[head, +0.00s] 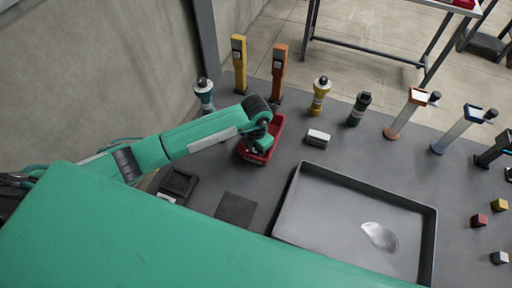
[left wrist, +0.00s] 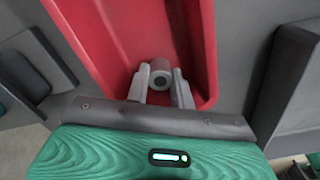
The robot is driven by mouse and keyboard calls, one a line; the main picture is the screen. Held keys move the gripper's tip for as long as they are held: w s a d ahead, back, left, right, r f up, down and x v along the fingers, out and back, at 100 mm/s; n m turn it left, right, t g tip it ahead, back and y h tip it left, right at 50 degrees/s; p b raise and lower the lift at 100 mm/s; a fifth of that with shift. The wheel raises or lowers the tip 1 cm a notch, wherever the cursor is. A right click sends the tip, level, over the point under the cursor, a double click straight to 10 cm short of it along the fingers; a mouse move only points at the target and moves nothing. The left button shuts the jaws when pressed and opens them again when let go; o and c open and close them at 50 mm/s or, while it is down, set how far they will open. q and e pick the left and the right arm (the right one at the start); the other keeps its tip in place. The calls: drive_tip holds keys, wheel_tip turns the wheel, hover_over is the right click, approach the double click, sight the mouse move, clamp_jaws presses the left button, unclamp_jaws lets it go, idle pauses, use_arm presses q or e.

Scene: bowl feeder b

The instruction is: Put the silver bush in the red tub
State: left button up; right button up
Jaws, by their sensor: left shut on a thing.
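The red tub (head: 279,126) stands on the grey table, partly covered by my left arm in the head view. In the left wrist view the red tub (left wrist: 122,35) fills the upper middle. My left gripper (left wrist: 160,88) is shut on the silver bush (left wrist: 160,73), a short grey cylinder with a dark hole facing the camera. The gripper and bush are over the tub, within its outline in the wrist view; I cannot tell whether the bush touches the floor of the tub. In the head view the bush is hidden behind the gripper (head: 257,150). My right gripper is not in view.
A large grey tray (head: 355,178) with a shiny silvery patch (head: 380,237) lies to the right. A small grey-white block (head: 317,138) is beside the tub. Yellow (head: 239,62) and orange (head: 279,72) posts stand behind it. Small coloured cubes lie at far right.

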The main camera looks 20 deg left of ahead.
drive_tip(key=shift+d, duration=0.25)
use_arm(q)
drive_tip(key=shift+f, duration=0.15)
drive_tip(key=o, duration=0.7)
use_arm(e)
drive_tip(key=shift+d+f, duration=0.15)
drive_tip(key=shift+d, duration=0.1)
